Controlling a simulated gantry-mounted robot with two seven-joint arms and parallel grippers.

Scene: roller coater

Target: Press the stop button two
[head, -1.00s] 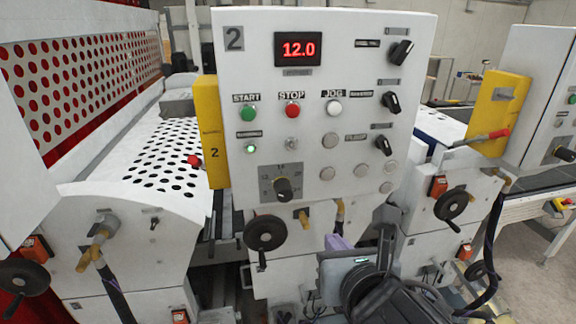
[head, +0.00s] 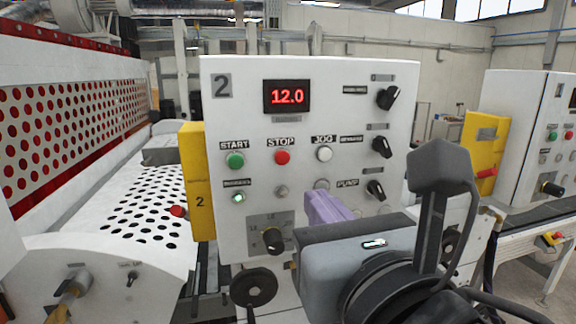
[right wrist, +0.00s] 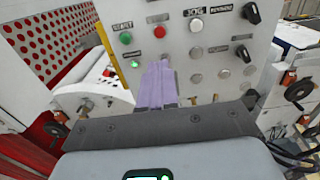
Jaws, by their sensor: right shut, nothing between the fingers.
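The white control panel marked 2 (head: 340,78) faces me, with a red 12.0 display (head: 286,96). Its red STOP button (head: 282,157) sits between the green START button (head: 235,160) and the white JOG button (head: 323,153). My right gripper (head: 318,200) has purple fingers, shut and empty, in front of the panel, below and to the right of the STOP button and apart from it. In the right wrist view the fingers (right wrist: 160,68) point up toward the panel, just below the red STOP button (right wrist: 159,32). My left gripper is not in view.
Black selector knobs (head: 381,147) line the panel's right side, and a dark knob (head: 273,239) is at its lower left. Another panel (head: 520,130) is at the right.

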